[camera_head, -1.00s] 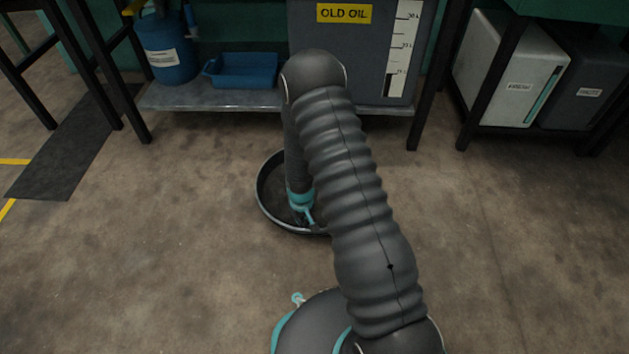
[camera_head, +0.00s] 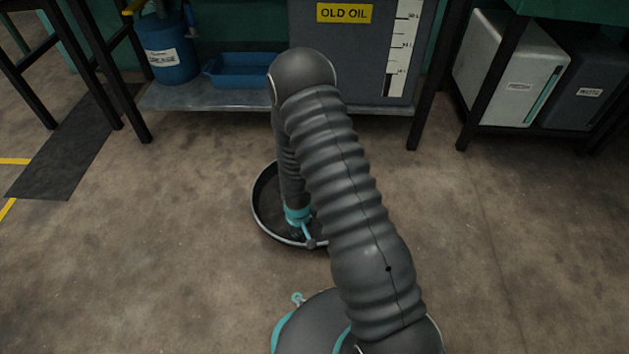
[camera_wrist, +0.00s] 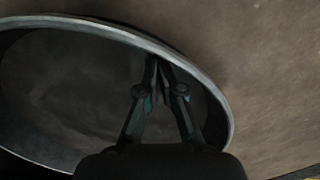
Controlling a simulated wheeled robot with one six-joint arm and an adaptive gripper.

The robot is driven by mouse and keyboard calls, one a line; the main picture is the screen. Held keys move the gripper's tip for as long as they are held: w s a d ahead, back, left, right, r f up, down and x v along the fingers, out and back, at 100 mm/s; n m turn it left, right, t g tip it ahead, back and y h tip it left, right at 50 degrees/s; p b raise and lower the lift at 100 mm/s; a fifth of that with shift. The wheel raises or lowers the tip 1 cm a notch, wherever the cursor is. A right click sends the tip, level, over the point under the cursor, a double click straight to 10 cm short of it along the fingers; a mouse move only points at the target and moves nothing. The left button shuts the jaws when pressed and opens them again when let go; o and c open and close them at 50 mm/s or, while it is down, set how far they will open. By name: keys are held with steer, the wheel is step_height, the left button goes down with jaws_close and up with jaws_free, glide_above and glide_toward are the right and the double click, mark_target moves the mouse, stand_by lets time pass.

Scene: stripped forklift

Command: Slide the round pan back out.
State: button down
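The round pan (camera_head: 262,222) is a dark, shallow dish with a pale metal rim, lying on the floor in front of the workbench. My arm hides its right side in the head view. My gripper (camera_head: 296,234) points down inside the pan, close to its near rim. In the wrist view, the pan's rim (camera_wrist: 213,87) curves across the picture. There my gripper (camera_wrist: 154,62) shows its two fingers drawn together, with the tips near the pan's inner wall. I see nothing between the fingers. Whether the tips touch the wall is not clear.
Behind the pan, a low shelf (camera_head: 215,97) carries a blue tray (camera_head: 243,70), a blue drum (camera_head: 170,55) and a grey tank labelled OLD OIL (camera_head: 362,55). Bench legs stand on both sides. The floor (camera_head: 170,240) around the pan is open.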

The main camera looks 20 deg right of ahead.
steer(key=shift+s+a+f+b, duration=0.1)
steer(key=shift+s+a, duration=0.55)
steer(key=shift+s, duration=0.85)
steer(key=shift+s+a+r+b, duration=0.1)
steer(key=shift+s+a, duration=0.5)
steer(key=shift+s, duration=0.85)
steer(key=shift+s+a+f+b, duration=0.1)
steer(key=shift+s+a, duration=0.55)
steer(key=shift+s, duration=0.85)
steer(key=shift+w, duration=0.3)
steer(key=shift+w+d, duration=0.25)
steer(key=shift+w, duration=0.3)
steer(key=shift+w+d, duration=0.25)
steer(key=shift+w, duration=0.3)
step_height(320, 180, up, 10)
steer(key=p, duration=0.6)
